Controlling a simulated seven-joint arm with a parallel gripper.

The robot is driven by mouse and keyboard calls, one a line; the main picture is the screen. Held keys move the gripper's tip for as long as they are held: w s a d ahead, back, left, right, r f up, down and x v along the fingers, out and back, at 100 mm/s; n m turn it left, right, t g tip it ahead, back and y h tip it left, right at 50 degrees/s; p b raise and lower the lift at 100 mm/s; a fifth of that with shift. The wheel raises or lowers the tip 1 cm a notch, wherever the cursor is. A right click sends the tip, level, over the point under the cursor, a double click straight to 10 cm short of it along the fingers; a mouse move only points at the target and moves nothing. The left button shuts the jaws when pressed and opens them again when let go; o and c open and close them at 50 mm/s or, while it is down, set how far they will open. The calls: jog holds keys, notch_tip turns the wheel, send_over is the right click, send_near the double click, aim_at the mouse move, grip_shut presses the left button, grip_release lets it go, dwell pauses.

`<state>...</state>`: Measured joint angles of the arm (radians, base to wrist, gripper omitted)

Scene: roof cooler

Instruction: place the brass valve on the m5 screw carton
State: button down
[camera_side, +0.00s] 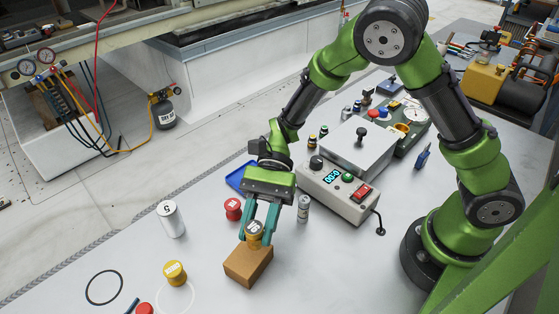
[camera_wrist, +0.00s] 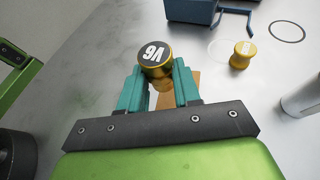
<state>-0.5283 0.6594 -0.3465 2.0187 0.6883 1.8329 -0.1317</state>
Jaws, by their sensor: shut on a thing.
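The m5 screw carton (camera_side: 247,268) is a plain brown box on the grey bench, directly below the valve in the side view. A strip of the carton (camera_wrist: 165,98) shows between the fingers in the wrist view. The valve is upright over the carton's far part; I cannot tell whether it touches the top.
A yellow-capped piece (camera_side: 175,272) stands left of the carton, with a white cylinder (camera_side: 171,220) and a red piece (camera_side: 233,209) behind. A small grey can (camera_side: 303,208) and a control box (camera_side: 340,190) stand to the right. A blue box (camera_wrist: 204,10) shows in the wrist view.

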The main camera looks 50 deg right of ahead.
aim_at(250, 239)
jog(key=shift+w+a, duration=0.25)
jog(key=f, duration=0.2)
jog(key=shift+w+a+f, duration=0.3)
jog(key=shift+w+f, duration=0.05)
jog(key=shift+f, duration=0.5)
jog(key=c, duration=0.8)
grip_release()
jog(key=shift+f, duration=0.1)
